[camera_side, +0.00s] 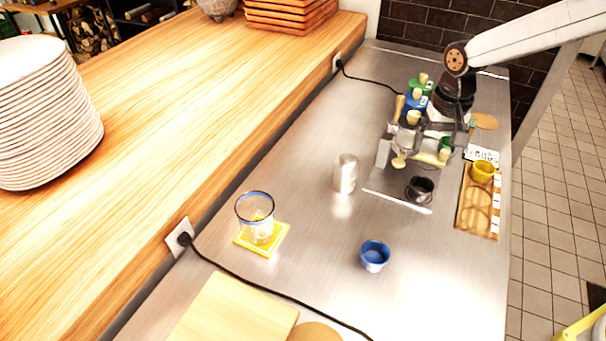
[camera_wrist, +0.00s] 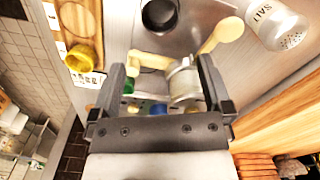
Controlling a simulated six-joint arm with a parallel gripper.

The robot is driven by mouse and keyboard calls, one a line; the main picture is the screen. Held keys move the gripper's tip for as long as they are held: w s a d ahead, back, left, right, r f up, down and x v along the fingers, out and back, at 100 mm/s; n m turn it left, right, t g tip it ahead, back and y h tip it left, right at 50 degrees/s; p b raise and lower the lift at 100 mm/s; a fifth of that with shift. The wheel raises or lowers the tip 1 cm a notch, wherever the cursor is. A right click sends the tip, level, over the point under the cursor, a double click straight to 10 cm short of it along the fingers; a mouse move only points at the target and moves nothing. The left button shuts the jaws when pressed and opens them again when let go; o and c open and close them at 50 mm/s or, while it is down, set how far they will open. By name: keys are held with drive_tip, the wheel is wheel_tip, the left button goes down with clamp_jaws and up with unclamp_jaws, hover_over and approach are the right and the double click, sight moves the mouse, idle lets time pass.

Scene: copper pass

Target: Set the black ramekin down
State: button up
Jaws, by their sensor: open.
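In the wrist view the black ramekin (camera_wrist: 160,15) is at the top centre, beyond the fingertips. My gripper (camera_side: 416,150) is behind and above it in the side view, open, and apart from it. In the wrist view the two fingers of my gripper (camera_wrist: 162,72) are spread, with no ramekin between them. Pale knobbed pieces (camera_wrist: 225,35) and a clear corked bottle (camera_wrist: 184,85) show around and between the fingers.
A salt shaker (camera_side: 345,173) stands left of the mat. A wooden rack (camera_side: 477,208) with a yellow ramekin (camera_side: 483,172) is to the right. A blue ramekin (camera_side: 375,256) and a glass (camera_side: 256,216) on a yellow coaster stand in front. Corked bottles (camera_side: 415,103) crowd around the gripper.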

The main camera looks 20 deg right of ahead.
drive_tip(key=s+d+f+n+t, duration=0.1)
drive_tip(key=s+d+n, duration=0.1)
drive_tip(key=s, duration=0.6)
drive_tip(key=s+d+f+n+t, duration=0.1)
drive_tip(key=s+d+n, duration=0.1)
drive_tip(key=s, duration=0.6)
drive_tip(key=shift+d+f+t, duration=0.3)
drive_tip(key=shift+d, duration=0.2)
